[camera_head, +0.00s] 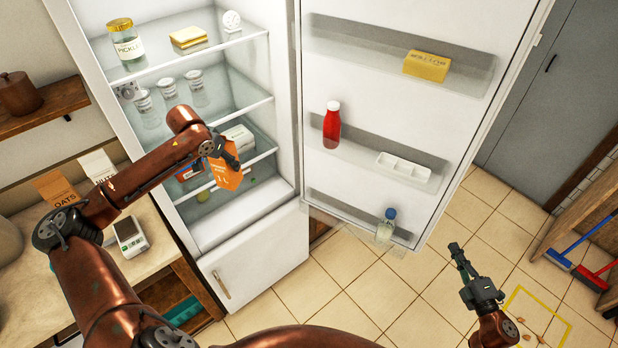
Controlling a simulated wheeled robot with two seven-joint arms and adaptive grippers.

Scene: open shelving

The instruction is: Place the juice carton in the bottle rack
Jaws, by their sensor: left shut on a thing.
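The juice carton (228,175) is orange with "1 L" on its side. It is tilted and held in front of the lower part of the open fridge. My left gripper (222,152) is shut on its upper part and hides some of it. The lowest clear bin on the open fridge door, likely the bottle rack (345,222), holds a clear bottle with a blue cap (386,225) at its right end. The rest of that bin looks empty. My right gripper (459,256) is empty over the floor at the lower right; its finger opening is unclear.
The middle door shelf (365,158) holds a red bottle (332,125) and a white egg tray (404,170). A yellow box (427,66) is on the top door shelf. Jars (126,42) and other food fill the fridge shelves. Tiled floor (370,300) lies clear below the door.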

